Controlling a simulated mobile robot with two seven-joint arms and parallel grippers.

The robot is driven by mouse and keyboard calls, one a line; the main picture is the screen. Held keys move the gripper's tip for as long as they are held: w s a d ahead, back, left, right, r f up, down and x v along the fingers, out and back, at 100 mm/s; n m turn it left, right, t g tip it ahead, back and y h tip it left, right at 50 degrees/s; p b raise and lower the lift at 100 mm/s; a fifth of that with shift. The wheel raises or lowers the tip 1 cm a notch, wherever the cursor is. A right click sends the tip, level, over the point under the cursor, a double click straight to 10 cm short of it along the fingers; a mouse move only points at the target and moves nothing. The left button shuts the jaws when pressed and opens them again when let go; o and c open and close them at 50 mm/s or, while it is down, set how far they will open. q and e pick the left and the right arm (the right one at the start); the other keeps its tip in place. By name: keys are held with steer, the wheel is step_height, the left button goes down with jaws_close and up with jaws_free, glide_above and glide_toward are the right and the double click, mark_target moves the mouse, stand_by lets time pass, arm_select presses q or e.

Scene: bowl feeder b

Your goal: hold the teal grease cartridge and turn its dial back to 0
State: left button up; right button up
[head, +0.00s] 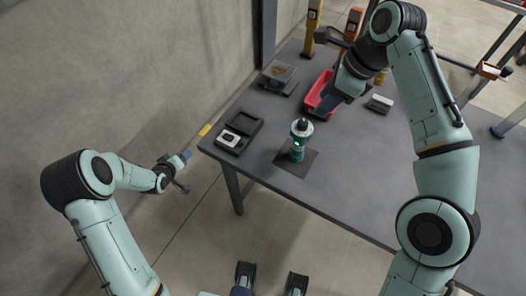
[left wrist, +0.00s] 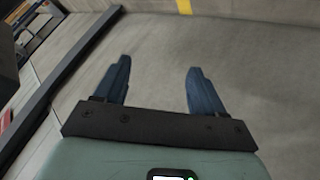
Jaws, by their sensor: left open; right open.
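The teal grease cartridge (head: 297,142) stands upright on a dark square mat (head: 283,163) near the front left part of the grey table. It has a dark knob on top and a small green light on its side; its dial reading is too small to tell. My right gripper (head: 325,104) is open, above and near the red bin, behind and to the right of the cartridge and apart from it. My left gripper (head: 184,158) is off the table's left end, clear of everything. In the left wrist view its fingers (left wrist: 157,90) are spread, with nothing between them.
A red bin (head: 315,92) lies behind the cartridge. A black tray (head: 250,124) with a white item sits at the table's left corner, and a clear-lidded box (head: 279,74) behind it. A small grey-white block (head: 380,103) lies right of the bin. The table (head: 345,190) is bare at front right.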

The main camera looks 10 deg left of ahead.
mark_target(294, 145)
arm_select(q)
steer(key=w+d+r+m+t+h, duration=0.1)
steer(key=w+d+r+m, duration=0.15)
steer(key=r, duration=0.35)
steer(key=w+d+r+m+t+h, duration=0.1)
steer(key=w+d+r+m+t, duration=0.1)
steer(key=d+r, duration=0.35)
steer(key=d+r+m+h, duration=0.1)
steer(key=d+r+m, duration=0.1)
steer(key=d, duration=0.2)
steer(key=s+d+r+m+h, duration=0.1)
steer(key=d+r+m+h, duration=0.1)
steer(key=d+r, duration=0.1)
steer(key=s+d+r+m+h, duration=0.1)
steer(key=d+r+m+h, duration=0.1)
steer(key=d, duration=0.2)
steer(key=shift+s+d+r, duration=0.1)
steer(key=shift+d+r, duration=0.1)
steer(key=shift+d, duration=0.15)
steer(key=s+d+r+m+g+h, duration=0.35)
steer(key=s+d+m, duration=0.35)
steer(key=d, duration=0.5)
steer(key=shift+m, duration=0.35)
steer(key=x, duration=0.9)
steer(key=r+x, duration=0.1)
steer(key=x, duration=0.3)
steer(key=shift+w+d, duration=0.35)
steer(key=shift+d, duration=0.05)
jaws_close()
